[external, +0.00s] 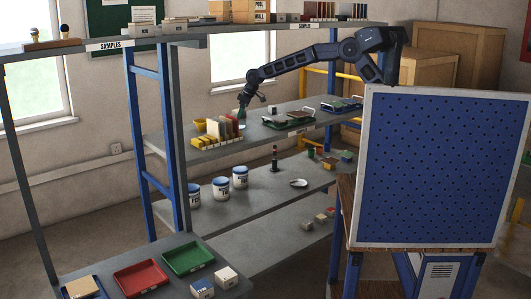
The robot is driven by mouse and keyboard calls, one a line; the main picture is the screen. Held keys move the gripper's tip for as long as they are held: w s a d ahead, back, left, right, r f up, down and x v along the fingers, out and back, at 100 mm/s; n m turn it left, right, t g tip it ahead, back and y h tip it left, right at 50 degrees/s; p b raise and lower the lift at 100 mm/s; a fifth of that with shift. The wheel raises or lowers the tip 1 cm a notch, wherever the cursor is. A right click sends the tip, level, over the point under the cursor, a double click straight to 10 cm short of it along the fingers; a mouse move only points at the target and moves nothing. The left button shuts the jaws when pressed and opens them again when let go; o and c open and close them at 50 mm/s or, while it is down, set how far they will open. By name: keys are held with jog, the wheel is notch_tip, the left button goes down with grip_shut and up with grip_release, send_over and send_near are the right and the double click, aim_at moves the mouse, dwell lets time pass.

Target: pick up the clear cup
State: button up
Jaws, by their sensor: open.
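My gripper (243,102) hangs at the end of my dark arm, which reaches in from the upper right. It points down over the left part of the middle shelf (262,143). The jaws are open but look very small from here. A small, greenish, see-through thing (242,118) stands just below the gripper, beside the upright tiles; it may be the clear cup, but I cannot tell for sure. Whether the fingertips touch it or reach around it is too small to tell.
Upright tiles in a yellow rack (217,141) stand close left of the gripper. A green tray (289,122) lies to the right. Blue-and-white cans (221,189) stand on the shelf below. The top shelf (215,30) runs above, and a blue pegboard (440,165) stands in the right foreground.

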jog(key=x, duration=0.5)
jog(key=shift+s+d+f, duration=0.1)
jog(key=c, duration=1.1)
